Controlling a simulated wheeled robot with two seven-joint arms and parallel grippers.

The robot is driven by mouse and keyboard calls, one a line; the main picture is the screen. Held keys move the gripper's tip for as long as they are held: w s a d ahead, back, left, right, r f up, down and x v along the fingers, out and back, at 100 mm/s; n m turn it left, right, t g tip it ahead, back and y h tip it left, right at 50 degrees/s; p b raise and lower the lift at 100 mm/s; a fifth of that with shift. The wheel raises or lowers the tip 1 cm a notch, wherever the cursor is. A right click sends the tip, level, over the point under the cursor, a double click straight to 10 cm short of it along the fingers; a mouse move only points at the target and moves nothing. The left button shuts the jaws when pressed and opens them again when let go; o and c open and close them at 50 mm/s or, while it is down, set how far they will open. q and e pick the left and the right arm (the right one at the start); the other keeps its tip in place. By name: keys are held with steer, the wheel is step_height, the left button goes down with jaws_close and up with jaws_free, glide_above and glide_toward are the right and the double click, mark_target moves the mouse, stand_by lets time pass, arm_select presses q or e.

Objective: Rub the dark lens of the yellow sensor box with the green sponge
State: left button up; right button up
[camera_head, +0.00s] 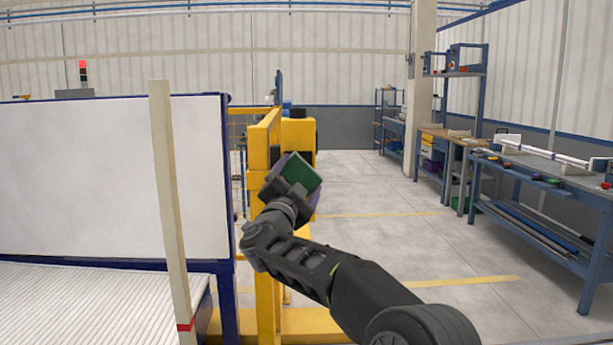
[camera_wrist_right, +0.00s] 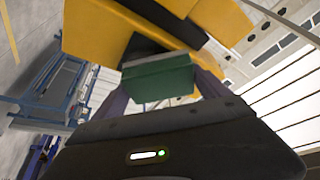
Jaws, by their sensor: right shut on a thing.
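My right gripper (camera_head: 290,188) is shut on the green sponge (camera_head: 304,173), in front of the yellow sensor box (camera_head: 298,130). In the right wrist view, the sponge (camera_wrist_right: 160,76) sits between the two purplish fingers of the gripper (camera_wrist_right: 160,88). The yellow box (camera_wrist_right: 105,35) is just beyond it there. A dark face (camera_wrist_right: 146,45), which looks like the lens, shows right behind the sponge's edge and is partly covered by it. I cannot tell whether sponge and lens touch. My left gripper is not in view.
A yellow post (camera_head: 262,145) stands close left of the gripper. A white panel in a blue frame (camera_head: 100,175) and a pale upright pole (camera_head: 168,200) stand further left. Blue workbenches (camera_head: 548,180) line the right. The floor between is clear.

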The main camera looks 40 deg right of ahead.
mark_target(283, 172)
steer(key=shift+w+a+f, duration=0.1)
steer(key=shift+w+a, duration=0.05)
steer(key=shift+w, duration=0.05)
steer(key=shift+w+a+p, duration=0.3)
steer(key=shift+w+a, duration=0.2)
steer(key=shift+a, duration=0.25)
steer(key=shift+w+a+p, duration=0.3)
steer(key=shift+w+a, duration=0.2)
steer(key=shift+a, duration=0.2)
steer(key=shift+d+r+p, duration=0.1)
steer(key=shift+r+p, duration=0.65)
steer(key=shift+r, duration=0.15)
steer(key=shift+s+d, duration=0.1)
steer(key=shift+s+d+f+b, duration=0.15)
steer(key=shift+s+d+b, duration=0.5)
steer(key=shift+s+d, duration=0.35)
steer(key=shift+d, duration=0.35)
